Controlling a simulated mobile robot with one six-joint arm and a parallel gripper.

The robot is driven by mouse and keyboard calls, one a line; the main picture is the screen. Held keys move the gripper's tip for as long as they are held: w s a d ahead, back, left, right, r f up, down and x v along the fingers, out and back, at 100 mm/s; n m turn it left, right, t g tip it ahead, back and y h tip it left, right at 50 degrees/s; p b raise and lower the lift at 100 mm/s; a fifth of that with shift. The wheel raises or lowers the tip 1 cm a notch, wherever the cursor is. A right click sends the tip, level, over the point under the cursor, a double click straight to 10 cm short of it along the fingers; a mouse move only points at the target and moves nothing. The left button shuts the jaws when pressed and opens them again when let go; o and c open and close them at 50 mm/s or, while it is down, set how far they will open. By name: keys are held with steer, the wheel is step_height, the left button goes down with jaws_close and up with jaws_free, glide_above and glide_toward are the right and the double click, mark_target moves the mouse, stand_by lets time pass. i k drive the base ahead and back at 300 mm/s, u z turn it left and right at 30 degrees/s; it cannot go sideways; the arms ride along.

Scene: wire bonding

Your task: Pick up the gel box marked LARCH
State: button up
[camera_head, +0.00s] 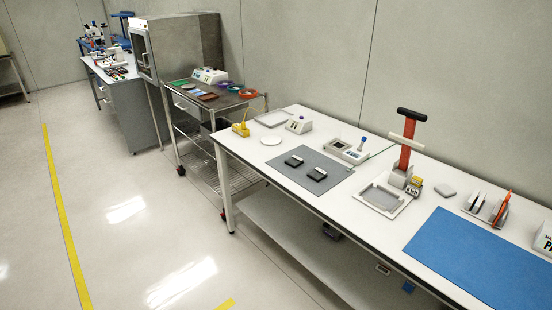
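Two small dark boxes with pale labels lie side by side on a grey mat (318,197) on the white bench. One is the left box (294,161), and the other is the right box (318,174), slightly nearer. They look like gel boxes, but their labels are too small to read, so I cannot tell which is marked LARCH. They lie apart, with bare mat around them. My gripper is not in view.
The floor in front is clear.

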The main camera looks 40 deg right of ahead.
mark_target(294, 161)
steer(key=u, duration=0.35)
steer(key=i, duration=0.9)
steer(key=u, duration=0.15)
